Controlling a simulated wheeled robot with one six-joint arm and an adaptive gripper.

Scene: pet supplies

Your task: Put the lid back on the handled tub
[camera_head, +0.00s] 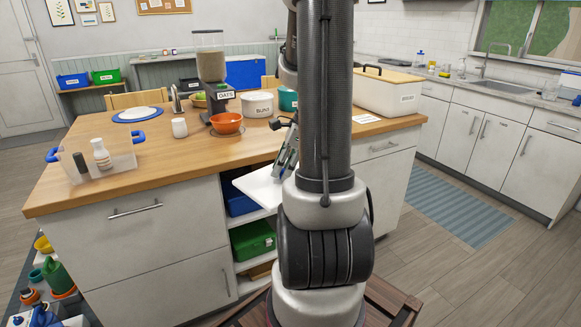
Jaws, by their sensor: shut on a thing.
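My gripper (284,166) is beside the front edge of the island, partly hidden behind my arm. It is shut on a flat white panel, which looks like a lid (258,187). The panel is tilted and sits in front of the open shelves, with its right part hidden by my arm. A clear tub with blue handles (122,158) stands open at the left front of the wooden counter. A white bottle and a dark bottle are in it. The panel is apart from the tub, to its right.
On the counter (178,172) are an orange bowl (226,123), a white shaker (179,128), an oats dispenser (212,65), a white bowl (256,104) and a large cream bin (389,94) at right. The counter between tub and orange bowl is mostly clear.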

